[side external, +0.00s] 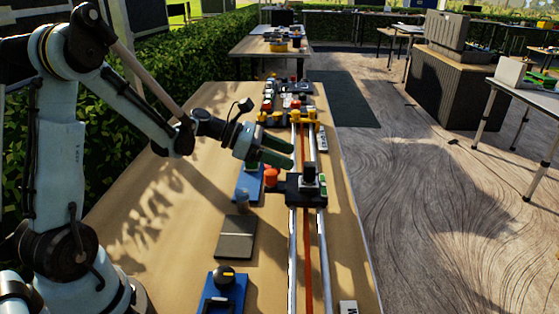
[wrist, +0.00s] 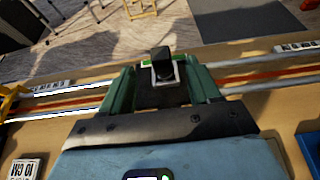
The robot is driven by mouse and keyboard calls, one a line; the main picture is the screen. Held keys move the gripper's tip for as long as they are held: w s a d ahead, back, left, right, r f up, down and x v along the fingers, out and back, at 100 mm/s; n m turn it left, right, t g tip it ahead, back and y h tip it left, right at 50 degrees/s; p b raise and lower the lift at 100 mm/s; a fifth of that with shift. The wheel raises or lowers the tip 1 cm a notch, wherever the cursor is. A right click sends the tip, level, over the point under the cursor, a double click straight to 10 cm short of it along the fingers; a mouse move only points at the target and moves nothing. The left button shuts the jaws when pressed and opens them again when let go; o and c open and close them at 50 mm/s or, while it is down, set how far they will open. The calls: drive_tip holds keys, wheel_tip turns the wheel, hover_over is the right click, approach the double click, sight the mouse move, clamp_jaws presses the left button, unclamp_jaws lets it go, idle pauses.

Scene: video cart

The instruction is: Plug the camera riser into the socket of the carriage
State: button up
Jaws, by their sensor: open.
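The dark carriage (side external: 292,190) sits across the two rails in the side view. A black upright block, which looks like the camera riser (side external: 308,170), stands on it with a grey collar around its foot. In the wrist view the riser (wrist: 162,56) shows upright between the fingertips, above the dark carriage (wrist: 160,97); how deep it sits in the socket is hidden. My gripper (side external: 292,156), with two green fingers, is open just behind and left of the riser in the side view. In the wrist view the fingers stand apart on either side of it, with no clear contact.
Two silver rails (side external: 322,245) flank an orange strip along the table (side external: 265,285). A yellow bracket (side external: 288,119) crosses the far rails. A red cylinder (side external: 271,177) stands left of the carriage. A grey plate (side external: 235,240) and a blue fixture with a black knob (side external: 224,290) lie nearer.

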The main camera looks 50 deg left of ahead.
drive_tip(key=s+d+m+g+y, duration=0.1)
drive_tip(key=s+m+y, duration=0.3)
drive_tip(key=m, duration=0.9)
drive_tip(key=s+d+r+m+g+y, duration=0.1)
drive_tip(key=s+d+m+y, duration=0.2)
drive_tip(key=s+m, duration=0.8)
drive_tip(key=m+y, duration=0.2)
drive_tip(key=m, duration=0.1)
drive_tip(key=shift+s+y, duration=0.25)
drive_tip(key=shift+y, duration=0.05)
drive_tip(key=shift+r, duration=0.1)
